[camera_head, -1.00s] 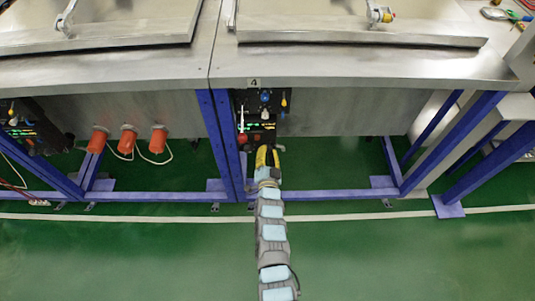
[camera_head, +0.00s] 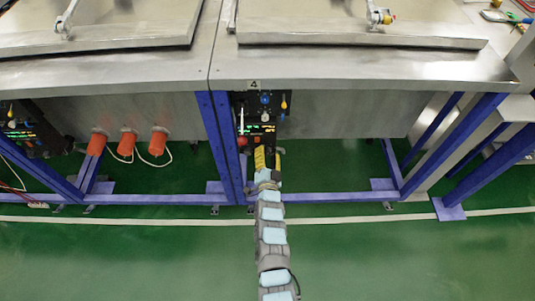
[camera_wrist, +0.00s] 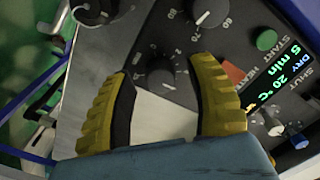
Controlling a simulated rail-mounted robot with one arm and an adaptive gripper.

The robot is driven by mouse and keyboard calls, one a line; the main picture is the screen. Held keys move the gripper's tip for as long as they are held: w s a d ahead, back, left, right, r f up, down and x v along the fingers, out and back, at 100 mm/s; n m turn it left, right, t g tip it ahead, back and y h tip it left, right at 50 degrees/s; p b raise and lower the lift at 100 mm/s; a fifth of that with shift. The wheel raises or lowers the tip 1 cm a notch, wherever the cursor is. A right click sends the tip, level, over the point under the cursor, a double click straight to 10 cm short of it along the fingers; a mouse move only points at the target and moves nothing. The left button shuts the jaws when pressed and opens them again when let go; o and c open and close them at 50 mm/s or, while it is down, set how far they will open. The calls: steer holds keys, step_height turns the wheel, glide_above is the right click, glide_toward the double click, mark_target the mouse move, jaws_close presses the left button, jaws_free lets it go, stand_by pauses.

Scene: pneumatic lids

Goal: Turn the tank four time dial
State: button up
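The tank four control panel (camera_head: 262,113) hangs under the right-hand tank, below a label "4" (camera_head: 253,84). In the wrist view, a black dial (camera_wrist: 160,72) with small numbers around it, probably the time dial, lies between and just beyond my fingertips. A second black dial (camera_wrist: 207,12), with 60 and 80 marked, is above right. The display (camera_wrist: 282,75) reads "DRY 20 °C 5 min". My gripper (camera_wrist: 165,78) is open, its yellow fingers either side of the smaller-numbered dial with visible gaps. In the head view, my gripper (camera_head: 268,157) is just below the panel.
A green button (camera_wrist: 267,40) and toggle switches (camera_wrist: 298,138) sit right of the dials. A blue frame leg (camera_head: 222,145) stands just left of the panel. Red-orange cylinders (camera_head: 128,143) hang further left. The steel tabletop (camera_head: 360,70) overhangs the panel. Green floor is clear in front.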

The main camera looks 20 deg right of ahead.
steer(key=v, duration=1.2)
stand_by(0.4)
stand_by(0.5)
